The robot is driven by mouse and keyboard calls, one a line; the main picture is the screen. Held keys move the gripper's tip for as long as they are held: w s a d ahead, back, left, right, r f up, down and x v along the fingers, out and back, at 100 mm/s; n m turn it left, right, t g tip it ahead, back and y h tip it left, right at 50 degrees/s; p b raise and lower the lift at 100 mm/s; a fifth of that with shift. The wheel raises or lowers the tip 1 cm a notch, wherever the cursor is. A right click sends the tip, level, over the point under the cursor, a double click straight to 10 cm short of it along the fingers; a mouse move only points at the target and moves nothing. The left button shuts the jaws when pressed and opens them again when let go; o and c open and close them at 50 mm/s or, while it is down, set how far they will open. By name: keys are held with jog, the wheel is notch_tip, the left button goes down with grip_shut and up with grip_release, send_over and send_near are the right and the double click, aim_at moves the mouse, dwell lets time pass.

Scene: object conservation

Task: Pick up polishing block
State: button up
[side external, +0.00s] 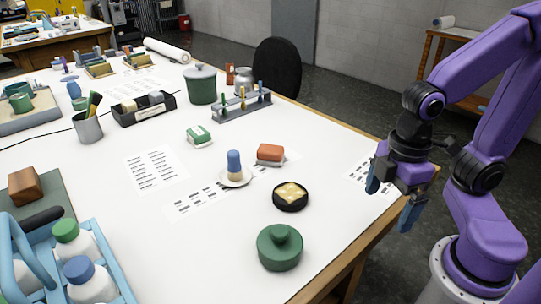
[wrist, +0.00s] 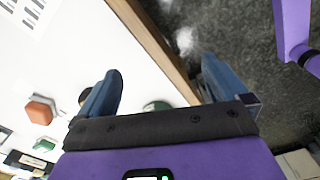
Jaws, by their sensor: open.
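A reddish-orange block (side external: 270,153) with a grey underside lies on the white table, right of centre; it may be the polishing block, but I cannot be certain. It also shows at the left of the wrist view (wrist: 40,108). A green-and-white block (side external: 199,136) lies to its left. A brown wooden block (side external: 25,186) sits on a grey-green board at the far left. My gripper (side external: 391,208) is open and empty, with blue fingers, over the table's right edge, apart from all the blocks. It also shows in the wrist view (wrist: 162,66).
Near the reddish block stand a blue-topped piece on a white dish (side external: 235,182), a black bowl with yellowish contents (side external: 290,196) and a green lidded pot (side external: 280,247). A tool rack (side external: 242,105) stands behind. Printed sheets lie flat; the table by my gripper is mostly clear.

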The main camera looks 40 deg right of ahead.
jog(key=w+a+r+n, duration=0.2)
jog(key=w, duration=0.4)
jog(key=w+a+r+n, duration=0.1)
jog(key=w+a+r, duration=0.1)
jog(key=w, duration=0.4)
notch_tip(320, 180, up, 3)
jog(key=n, duration=0.8)
send_over(270, 148)
jog(key=f, duration=1)
jog(key=shift+w+d+f, duration=0.15)
jog(key=shift+w+f, duration=0.1)
jog(key=shift+f, duration=0.15)
jog(key=f, duration=0.4)
jog(key=shift+s, duration=0.35)
jog(key=shift+f, duration=0.6)
jog(key=shift+c, duration=0.3)
jog(key=c, duration=0.8)
